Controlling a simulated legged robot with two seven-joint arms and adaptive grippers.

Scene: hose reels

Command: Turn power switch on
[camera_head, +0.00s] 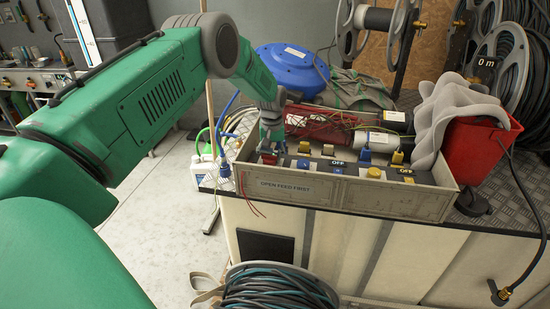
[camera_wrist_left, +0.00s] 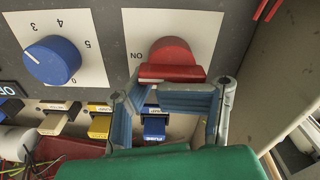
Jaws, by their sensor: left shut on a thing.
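The red power switch (camera_wrist_left: 172,58) sits on a white plate marked ON, in the upper middle of the left wrist view. It has a wide red bar along its lower edge. My left gripper (camera_wrist_left: 168,98) is at this bar, with its blue-grey fingers closed on the switch; the exact contact is partly hidden. In the head view my left gripper (camera_head: 271,137) reaches down to the left end of the control panel box (camera_head: 350,197), where the red switch (camera_head: 268,158) shows only in part. My right gripper is not in view.
A blue dial (camera_wrist_left: 52,60) with numbers is left of the switch. Yellow and blue connectors (camera_head: 303,148) line the box's rear. The box wall (camera_wrist_left: 275,70) stands close right of the gripper in the wrist view. A red bin (camera_head: 474,150) with grey cloth stands at right.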

